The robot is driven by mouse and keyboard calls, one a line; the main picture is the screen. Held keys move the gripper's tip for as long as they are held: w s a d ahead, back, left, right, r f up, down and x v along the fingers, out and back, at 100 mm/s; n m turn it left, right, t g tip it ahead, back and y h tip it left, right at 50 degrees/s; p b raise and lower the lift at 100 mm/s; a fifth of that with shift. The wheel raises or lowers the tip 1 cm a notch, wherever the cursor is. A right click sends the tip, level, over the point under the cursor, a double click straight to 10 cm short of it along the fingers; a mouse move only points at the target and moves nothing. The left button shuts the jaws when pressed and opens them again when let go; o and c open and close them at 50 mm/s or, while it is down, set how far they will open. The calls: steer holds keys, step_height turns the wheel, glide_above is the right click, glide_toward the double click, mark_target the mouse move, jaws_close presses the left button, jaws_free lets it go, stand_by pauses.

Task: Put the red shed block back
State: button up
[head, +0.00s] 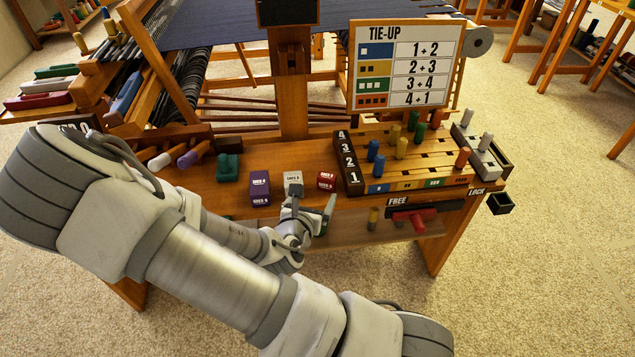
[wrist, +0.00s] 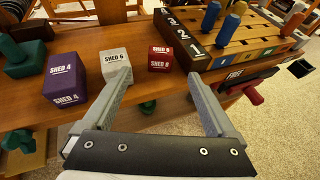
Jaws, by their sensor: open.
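The red shed block (head: 326,180) sits on the wooden bench at the right end of a row of three labelled blocks. It also shows in the wrist view (wrist: 160,59), upright, just beyond the gap between my fingertips. My gripper (wrist: 159,80) is open and empty in front of the row, also seen in the head view (head: 314,202). Its left finger is close to the white shed block (wrist: 115,62); I cannot tell whether they touch. The purple shed block (wrist: 73,79) stands left of the white one.
A dark numbered strip (head: 348,164) and slotted peg board (head: 415,160) with coloured pegs stand right of the red block. A green piece (head: 228,167) lies left. A TIE-UP sign (head: 405,63) stands behind. A red handle (head: 408,218) projects below the bench front.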

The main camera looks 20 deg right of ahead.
steer(key=shift+p+v, duration=0.9)
steer(key=shift+p, duration=0.35)
steer(key=s+a+m+g+y, duration=0.1)
steer(key=a+m+g+y, duration=0.4)
steer(key=m, duration=0.4)
steer(key=s+a+r+m+y, duration=0.1)
steer(key=a+r+m+y, duration=0.3)
steer(key=a+r+m, duration=0.4)
steer(key=s+d+r+m, duration=0.3)
steer(key=s+r+m, duration=0.2)
steer(key=r, duration=0.5)
steer(key=s+d+r+m, duration=0.3)
steer(key=s+r+m, duration=0.3)
steer(key=s+r, duration=0.3)
steer(key=shift+s+d+r+h, duration=0.3)
steer(key=shift+d+r, duration=0.1)
steer(key=shift+r, duration=0.15)
